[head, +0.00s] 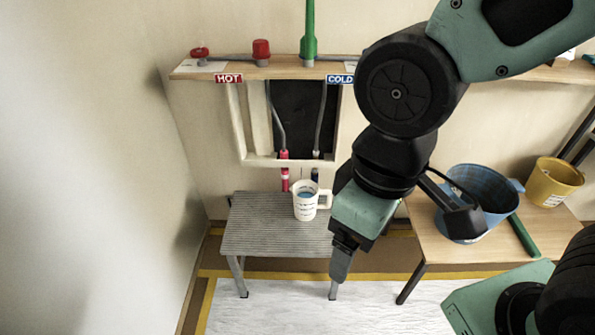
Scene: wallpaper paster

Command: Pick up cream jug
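The cream jug (306,203) stands upright on a small grey slatted table (262,238). It has dark markings on its side, a handle on its right, and something bluish inside. My gripper (341,268) hangs to the right of the jug and nearer to me, pointing down, apart from it. Its fingers appear as one dark shape, so I cannot tell whether they are open or shut. My arm hides the right part of the grey table.
A wooden table (425,240) at right holds a blue bucket (484,190), a yellow bucket (552,184) and a green-handled tool (522,236). A wooden shelf (230,70) with red taps and HOT and COLD labels runs above. Pipes come down behind the jug. A wall bounds the left.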

